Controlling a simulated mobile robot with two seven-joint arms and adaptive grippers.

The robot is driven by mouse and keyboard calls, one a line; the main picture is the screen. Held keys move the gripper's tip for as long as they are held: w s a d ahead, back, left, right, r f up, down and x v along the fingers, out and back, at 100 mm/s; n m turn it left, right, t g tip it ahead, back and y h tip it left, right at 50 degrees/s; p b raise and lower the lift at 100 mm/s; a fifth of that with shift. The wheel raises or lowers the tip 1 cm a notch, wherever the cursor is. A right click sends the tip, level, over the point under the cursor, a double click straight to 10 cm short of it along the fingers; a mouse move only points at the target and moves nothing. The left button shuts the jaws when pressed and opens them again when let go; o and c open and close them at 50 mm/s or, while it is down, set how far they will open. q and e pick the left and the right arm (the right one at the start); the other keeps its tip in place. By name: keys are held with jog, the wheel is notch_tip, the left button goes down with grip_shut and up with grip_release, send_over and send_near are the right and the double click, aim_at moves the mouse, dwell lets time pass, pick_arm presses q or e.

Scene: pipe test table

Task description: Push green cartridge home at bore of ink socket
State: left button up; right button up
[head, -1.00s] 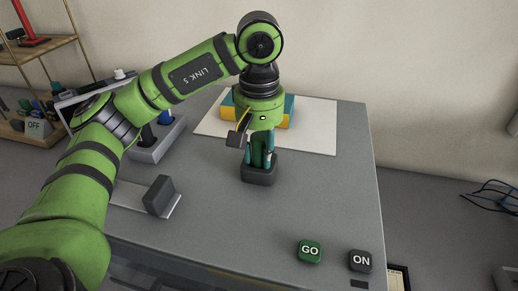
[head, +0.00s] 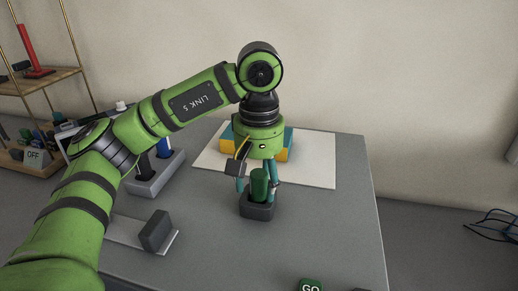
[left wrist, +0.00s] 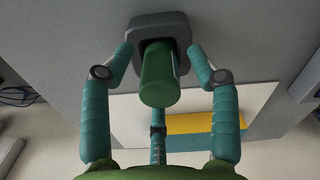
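The green cartridge (head: 259,186) stands upright with its lower end in the dark ink socket (head: 257,210); much of its length shows above the rim. In the left wrist view the cartridge (left wrist: 160,78) rises from the socket's opening (left wrist: 177,29), and how deep it sits cannot be told. My left gripper (head: 258,188) points down over it. Its teal fingers are spread on both sides of the cartridge, with gaps showing in the left wrist view (left wrist: 160,52), and hold nothing. My right gripper is not in view.
A yellow and teal block (head: 284,143) lies on a white sheet (head: 315,170) behind the socket. A grey holder (head: 150,183) and a dark block on a plate (head: 156,231) stand left. A GO button (head: 311,286) is at the front. The tabletop right of the socket is clear.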

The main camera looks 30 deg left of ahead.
pick_arm(q)
notch_tip(320, 180, up, 10)
jog(key=shift+r, duration=0.15)
dwell(0.3)
dwell(0.4)
